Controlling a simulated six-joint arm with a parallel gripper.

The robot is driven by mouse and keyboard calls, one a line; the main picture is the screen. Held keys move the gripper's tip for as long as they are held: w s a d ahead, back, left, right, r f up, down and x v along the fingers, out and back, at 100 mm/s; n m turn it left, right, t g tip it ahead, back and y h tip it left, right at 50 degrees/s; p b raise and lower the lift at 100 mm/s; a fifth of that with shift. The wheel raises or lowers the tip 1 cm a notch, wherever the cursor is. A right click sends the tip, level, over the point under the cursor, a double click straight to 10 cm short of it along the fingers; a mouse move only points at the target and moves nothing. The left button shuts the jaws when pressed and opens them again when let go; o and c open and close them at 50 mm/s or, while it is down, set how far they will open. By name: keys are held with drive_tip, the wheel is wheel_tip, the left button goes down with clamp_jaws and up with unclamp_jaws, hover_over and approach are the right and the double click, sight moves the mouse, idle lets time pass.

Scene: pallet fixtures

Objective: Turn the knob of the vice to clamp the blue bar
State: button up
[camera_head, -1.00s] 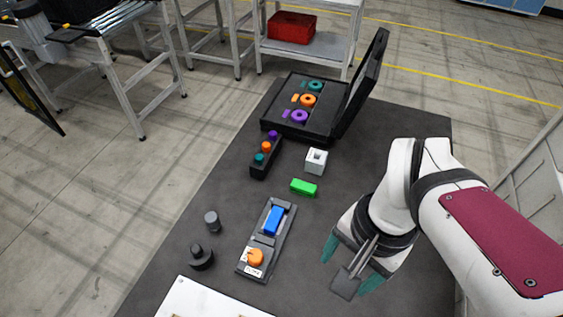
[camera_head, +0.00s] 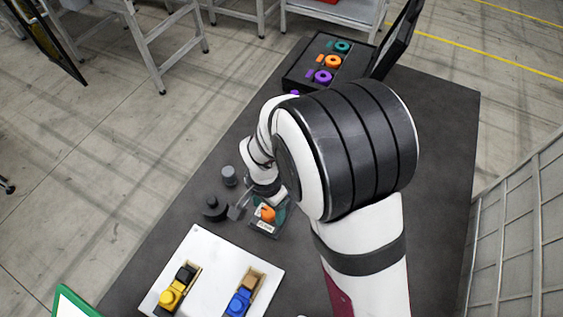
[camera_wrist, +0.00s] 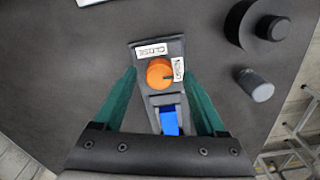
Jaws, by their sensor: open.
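The grey vice (camera_wrist: 177,47) shows in the wrist view with its orange knob (camera_wrist: 158,72) and white labels reading CLOSE and OPEN beside it. The knob has a dark pointer line toward the OPEN label. The blue bar (camera_wrist: 169,121) lies in the vice behind the knob, partly hidden by my gripper. My gripper (camera_wrist: 160,95) is open, its green fingers on either side of the vice, apart from the knob. In the head view the knob (camera_head: 267,213) shows below my gripper, and my arm hides the bar.
A dark round post (camera_wrist: 272,27) and a small grey cylinder (camera_wrist: 257,87) stand beside the vice. A white board (camera_head: 222,262) with a yellow and a blue clamp lies in front. An open black case (camera_head: 300,72) with coloured rings stands at the back.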

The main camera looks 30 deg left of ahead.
drive_tip(key=shift+f, duration=0.3)
clamp_jaws()
